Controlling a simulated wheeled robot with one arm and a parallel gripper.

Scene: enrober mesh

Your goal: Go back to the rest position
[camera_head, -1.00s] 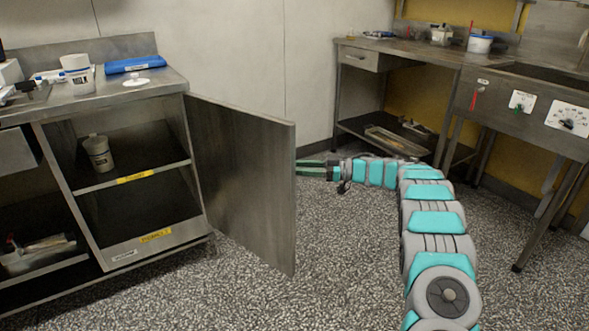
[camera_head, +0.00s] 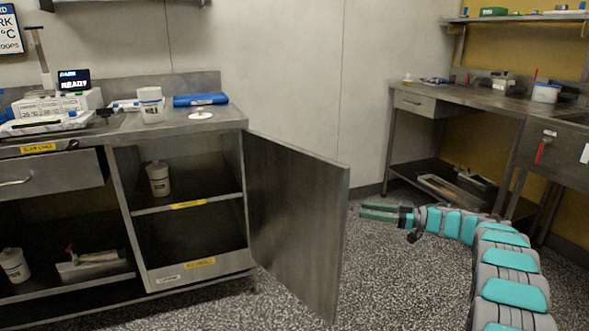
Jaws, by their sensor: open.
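My gripper (camera_head: 362,211) is at the end of my arm, which reaches in from the lower right. Its green fingers point left, close to the outer edge of the open cabinet door (camera_head: 296,222). The fingers look parallel and hold nothing that I can see. I cannot tell from this view whether a fingertip touches the door. The door stands swung out from the steel cabinet (camera_head: 190,262), and both inner shelves are exposed. A lidded white tub (camera_head: 158,180) stands on the upper shelf. The lower shelf looks empty.
The counter holds a white tub (camera_head: 151,108), a blue roll (camera_head: 200,100) and a white disc (camera_head: 201,114). A drawer (camera_head: 45,172) is at the left. A second steel bench (camera_head: 440,100) stands at the right. Speckled floor (camera_head: 385,290) is clear between door and arm.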

